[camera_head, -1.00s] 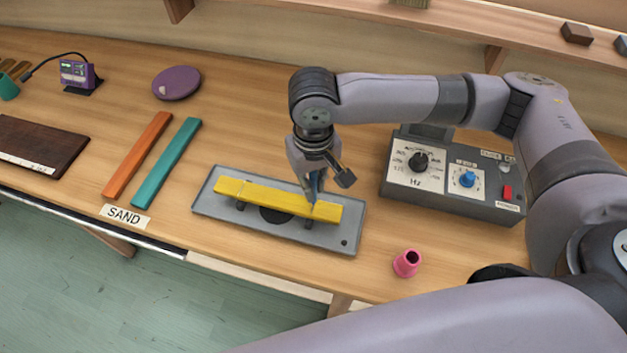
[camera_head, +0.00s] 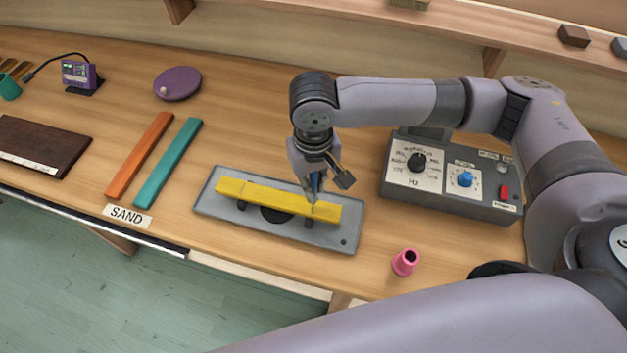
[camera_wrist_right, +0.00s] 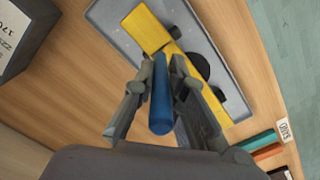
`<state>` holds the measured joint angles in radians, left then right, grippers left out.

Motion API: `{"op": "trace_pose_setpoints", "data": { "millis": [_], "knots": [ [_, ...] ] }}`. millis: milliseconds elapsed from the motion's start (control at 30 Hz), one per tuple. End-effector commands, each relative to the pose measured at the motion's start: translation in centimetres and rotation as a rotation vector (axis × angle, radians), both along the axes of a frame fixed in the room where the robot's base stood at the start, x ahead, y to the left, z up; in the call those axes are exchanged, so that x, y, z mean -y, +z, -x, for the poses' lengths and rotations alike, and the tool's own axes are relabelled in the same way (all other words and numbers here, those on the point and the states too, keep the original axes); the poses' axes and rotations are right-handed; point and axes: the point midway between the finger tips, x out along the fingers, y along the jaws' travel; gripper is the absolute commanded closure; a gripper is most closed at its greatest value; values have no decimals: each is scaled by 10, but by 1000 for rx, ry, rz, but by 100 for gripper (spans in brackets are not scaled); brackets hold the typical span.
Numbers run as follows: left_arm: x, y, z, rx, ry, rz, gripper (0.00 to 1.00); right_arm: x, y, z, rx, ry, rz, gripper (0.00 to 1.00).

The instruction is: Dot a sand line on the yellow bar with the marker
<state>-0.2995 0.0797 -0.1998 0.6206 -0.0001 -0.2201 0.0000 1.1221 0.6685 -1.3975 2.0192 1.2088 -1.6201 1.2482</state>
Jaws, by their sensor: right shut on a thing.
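The yellow bar (camera_head: 262,196) lies across two dark supports on a grey plate (camera_head: 345,243). A faint crosswise line shows on its right part, close to the marker; I cannot tell if it is a mark. My right gripper (camera_head: 314,188) is above that right part, shut on the blue marker. In the right wrist view the marker (camera_wrist_right: 161,100) sits between both fingers (camera_wrist_right: 161,88), pointing at the bar (camera_wrist_right: 147,30). Its tip is at or just above the bar; contact cannot be told. My left gripper is not in view.
A control box (camera_head: 450,180) with knobs stands right of the plate. A pink cup (camera_head: 405,262) is near the front edge. Orange (camera_head: 140,153) and teal (camera_head: 168,161) bars lie left, by a SAND label (camera_head: 127,216). A purple disc (camera_head: 178,84) lies behind.

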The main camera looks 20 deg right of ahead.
Motion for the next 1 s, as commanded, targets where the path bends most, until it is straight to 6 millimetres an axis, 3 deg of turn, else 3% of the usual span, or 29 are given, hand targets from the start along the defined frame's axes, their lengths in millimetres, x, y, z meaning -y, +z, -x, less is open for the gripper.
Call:
{"op": "trace_pose_setpoints", "data": {
  "millis": [1000],
  "knots": [
    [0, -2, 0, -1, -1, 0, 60, 0, -8, 0, 1, 0, 0, 100]
  ]
}}
